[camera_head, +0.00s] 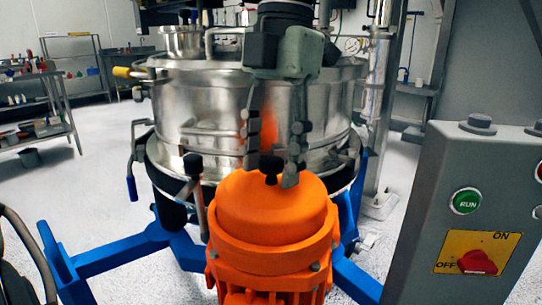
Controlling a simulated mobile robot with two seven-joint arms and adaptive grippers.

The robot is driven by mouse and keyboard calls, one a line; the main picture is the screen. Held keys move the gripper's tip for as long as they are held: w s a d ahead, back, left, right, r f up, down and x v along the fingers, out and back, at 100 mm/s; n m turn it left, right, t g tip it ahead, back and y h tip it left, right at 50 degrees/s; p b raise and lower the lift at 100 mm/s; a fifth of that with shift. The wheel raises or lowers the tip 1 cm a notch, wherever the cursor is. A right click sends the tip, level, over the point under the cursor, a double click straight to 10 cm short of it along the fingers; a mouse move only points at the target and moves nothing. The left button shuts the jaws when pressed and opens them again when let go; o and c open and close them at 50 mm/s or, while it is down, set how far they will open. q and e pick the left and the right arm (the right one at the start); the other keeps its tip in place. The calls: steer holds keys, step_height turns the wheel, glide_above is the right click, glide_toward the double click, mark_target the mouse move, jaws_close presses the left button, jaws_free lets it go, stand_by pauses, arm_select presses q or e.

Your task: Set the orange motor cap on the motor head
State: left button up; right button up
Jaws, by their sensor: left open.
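The orange motor cap (273,207) is a round dome with a small black knob on top. It rests upright on the orange motor head (268,262) at the lower middle, with no clear gap between them. My left gripper (270,174) comes down from above and is open. Its two grey fingers stand on either side of the cap's black knob, and I cannot tell whether they touch it. The cap hides the top of the motor head. My right gripper is not in view.
The steel sifter drum (205,110) stands right behind the cap on a blue frame (115,252). A grey control box (455,185) with a green RUN button and a red switch is close on the right. A shelf rack (35,105) stands at the far left. Open floor lies at left.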

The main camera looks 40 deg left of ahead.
arm_select(q)
step_height(320, 180, up, 12)
steer(key=w+p, duration=0.1)
steer(key=shift+w+r, duration=0.25)
steer(key=shift+w, duration=0.15)
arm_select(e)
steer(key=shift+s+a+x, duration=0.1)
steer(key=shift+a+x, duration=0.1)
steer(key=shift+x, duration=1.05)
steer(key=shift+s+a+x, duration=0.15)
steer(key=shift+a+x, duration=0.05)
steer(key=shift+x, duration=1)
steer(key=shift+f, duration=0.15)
